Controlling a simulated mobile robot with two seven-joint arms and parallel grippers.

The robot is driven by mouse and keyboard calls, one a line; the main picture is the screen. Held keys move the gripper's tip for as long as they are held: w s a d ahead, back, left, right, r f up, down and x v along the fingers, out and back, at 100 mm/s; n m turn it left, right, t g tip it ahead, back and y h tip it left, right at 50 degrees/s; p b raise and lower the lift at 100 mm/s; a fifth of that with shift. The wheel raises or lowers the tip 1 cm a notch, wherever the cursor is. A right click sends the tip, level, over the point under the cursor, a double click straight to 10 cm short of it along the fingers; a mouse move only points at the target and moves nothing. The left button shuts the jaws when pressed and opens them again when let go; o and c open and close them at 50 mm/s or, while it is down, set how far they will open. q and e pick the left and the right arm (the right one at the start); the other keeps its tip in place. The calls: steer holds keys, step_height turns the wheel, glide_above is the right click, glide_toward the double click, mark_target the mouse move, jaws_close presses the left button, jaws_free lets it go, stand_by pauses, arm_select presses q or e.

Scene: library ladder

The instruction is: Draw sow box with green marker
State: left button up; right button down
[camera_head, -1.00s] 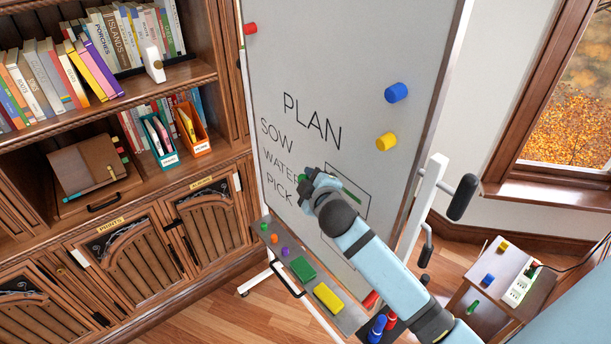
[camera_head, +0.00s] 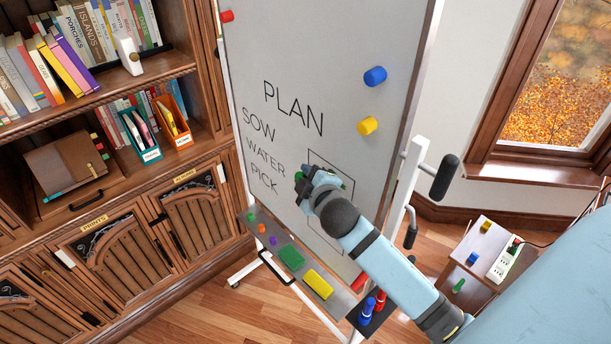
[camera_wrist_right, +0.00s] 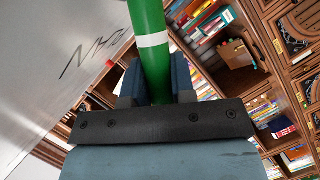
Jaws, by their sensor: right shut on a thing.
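My right gripper (camera_head: 306,184) is in front of the whiteboard (camera_head: 300,50), beside the word WATER. It is shut on a green marker, which is mostly hidden by the hand in the head view. In the right wrist view the green marker (camera_wrist_right: 148,28), with a white band, stands between the two fingers (camera_wrist_right: 154,82). The board reads PLAN, with SOW (camera_head: 258,125), WATER and PICK in a column below. A dark box outline (camera_head: 331,156) lies right of these words, partly covered by my arm. I cannot tell whether the tip touches the board. My left gripper is not in view.
The board's tray holds a green block (camera_head: 291,257), a yellow block (camera_head: 318,284) and small coloured pieces. Blue and yellow magnets (camera_head: 375,76) sit upper right on the board. A bookcase (camera_head: 120,190) stands left; a small side table (camera_head: 483,250) stands right.

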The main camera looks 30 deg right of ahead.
steer(key=w+a, duration=0.1)
steer(key=w, duration=0.5)
steer(key=shift+w, duration=0.2)
steer(key=shift+s+a, duration=0.1)
stand_by(0.3)
steer(key=shift+s+a, duration=0.2)
steer(key=shift+a, duration=1.25)
steer(key=shift+s+a, duration=0.15)
steer(key=shift+a, duration=1.3)
steer(key=shift+a, duration=0.15)
steer(key=shift+s+a, duration=0.2)
steer(key=shift+a, duration=1.15)
